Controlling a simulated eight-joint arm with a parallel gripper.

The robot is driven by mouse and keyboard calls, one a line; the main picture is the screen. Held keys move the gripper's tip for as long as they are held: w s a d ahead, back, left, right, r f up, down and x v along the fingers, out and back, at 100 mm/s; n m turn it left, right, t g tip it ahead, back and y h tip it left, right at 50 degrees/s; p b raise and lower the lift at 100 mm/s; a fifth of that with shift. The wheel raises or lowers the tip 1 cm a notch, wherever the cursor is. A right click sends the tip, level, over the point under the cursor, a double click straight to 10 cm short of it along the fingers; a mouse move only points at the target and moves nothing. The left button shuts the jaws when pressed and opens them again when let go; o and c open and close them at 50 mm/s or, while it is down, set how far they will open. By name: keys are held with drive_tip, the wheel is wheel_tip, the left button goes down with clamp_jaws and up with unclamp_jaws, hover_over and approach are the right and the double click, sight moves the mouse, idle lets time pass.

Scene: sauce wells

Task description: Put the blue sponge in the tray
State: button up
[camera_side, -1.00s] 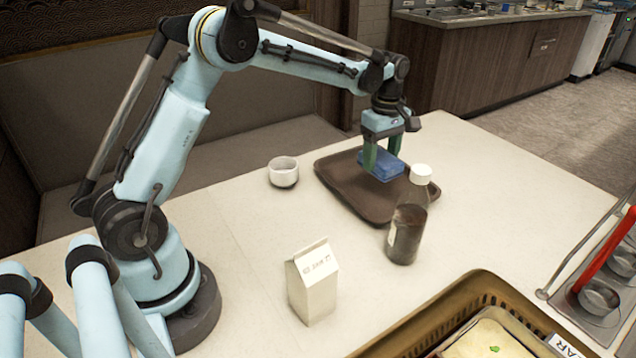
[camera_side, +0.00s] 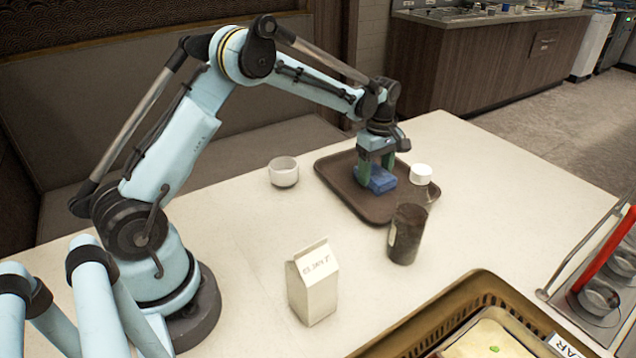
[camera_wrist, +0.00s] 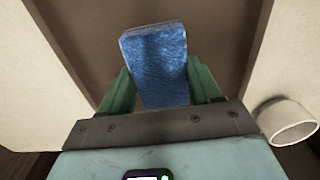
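The blue sponge (camera_side: 381,181) is between the green fingers of my gripper (camera_side: 376,170), low over the tray or resting on it; I cannot tell if it touches the bottom. In the wrist view the sponge (camera_wrist: 158,62) stands out past the fingertips of my gripper (camera_wrist: 158,75), with a finger against each side. My gripper is shut on the sponge. The brown tray (camera_side: 335,172) lies flat on the table, and its floor (camera_wrist: 220,30) fills the background in the wrist view.
A white cup (camera_side: 284,172) is left of the tray, also at the right in the wrist view (camera_wrist: 288,122). A milk carton (camera_side: 313,283) and a brown basket (camera_side: 420,325) are nearer the camera.

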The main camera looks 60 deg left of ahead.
sight(375, 172)
drive_tip(key=o, duration=0.5)
drive_tip(key=shift+c, duration=0.2)
wheel_tip(375, 172, up, 12)
drive_tip(key=s+d+r+m+t, duration=0.2)
drive_tip(key=s+d+r+m, duration=0.2)
drive_tip(key=s+r+m, duration=0.15)
drive_tip(key=s+d+f+m+t, duration=0.2)
drive_tip(key=s+m, duration=0.4)
drive_tip(key=s, duration=0.1)
drive_tip(key=s+d+f+m+t, duration=0.3)
drive_tip(key=s+m, duration=0.3)
drive_tip(key=s, duration=0.2)
drive_tip(key=shift+s, duration=0.3)
drive_tip(key=shift+m, duration=0.25)
